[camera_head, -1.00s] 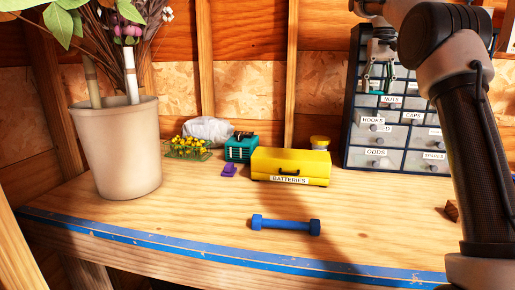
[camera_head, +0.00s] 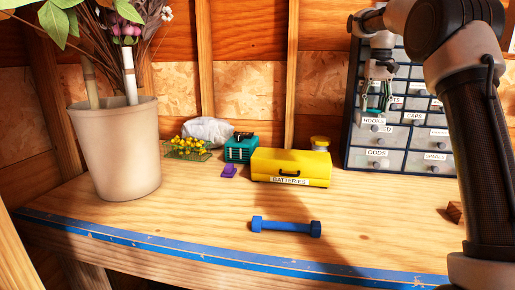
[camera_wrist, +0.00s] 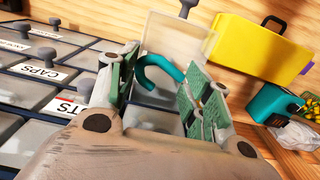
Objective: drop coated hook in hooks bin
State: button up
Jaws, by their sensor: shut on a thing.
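My gripper (camera_head: 376,100) hangs in front of the drawer cabinet, fingers pointing down, just above the drawer labelled HOOKS (camera_head: 374,121). That drawer sticks out from the cabinet front and partly covers a label behind it. In the wrist view my gripper (camera_wrist: 160,88) has its green-padded fingers on either side of the teal coated hook (camera_wrist: 158,66). The hook's curved end shows between the fingers; the rest is hidden. The pale, pulled-out bin (camera_wrist: 172,36) lies right beyond the fingertips. I cannot see its inside clearly.
The cabinet (camera_head: 410,150) has several other labelled drawers with knobs. The bench front is mostly clear.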

jog(key=o, duration=0.9)
notch_tip(320, 180, up, 8)
jog(key=shift+f, duration=0.25)
